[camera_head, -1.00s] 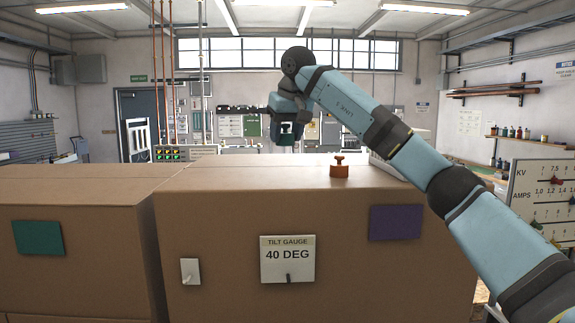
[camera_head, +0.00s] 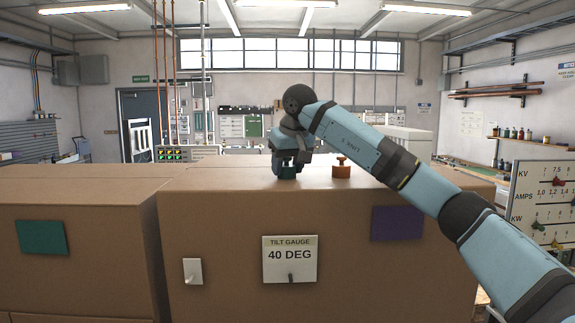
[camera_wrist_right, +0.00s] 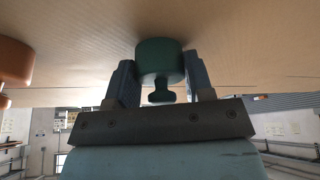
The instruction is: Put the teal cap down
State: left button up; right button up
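The teal cap (camera_head: 288,172) is upright on or just above the top of the large cardboard-brown box (camera_head: 225,190), below my right gripper (camera_head: 289,164). In the right wrist view the teal cap (camera_wrist_right: 161,60) sits between the two fingers of my right gripper (camera_wrist_right: 160,75), which press against its sides, with its small knob toward the palm. Its far face appears to meet the box top; I cannot tell for sure that they touch. My left gripper is not in view.
An orange cap (camera_head: 342,170) stands on the box top right of the teal cap, and also shows in the right wrist view (camera_wrist_right: 14,64). The box top left of the gripper is clear.

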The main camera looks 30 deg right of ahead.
jog(key=o, duration=0.4)
jog(key=shift+d, duration=0.1)
jog(key=shift+o, duration=0.2)
jog(key=v, duration=1.2)
jog(key=shift+r, duration=0.2)
jog(key=shift+w, duration=0.1)
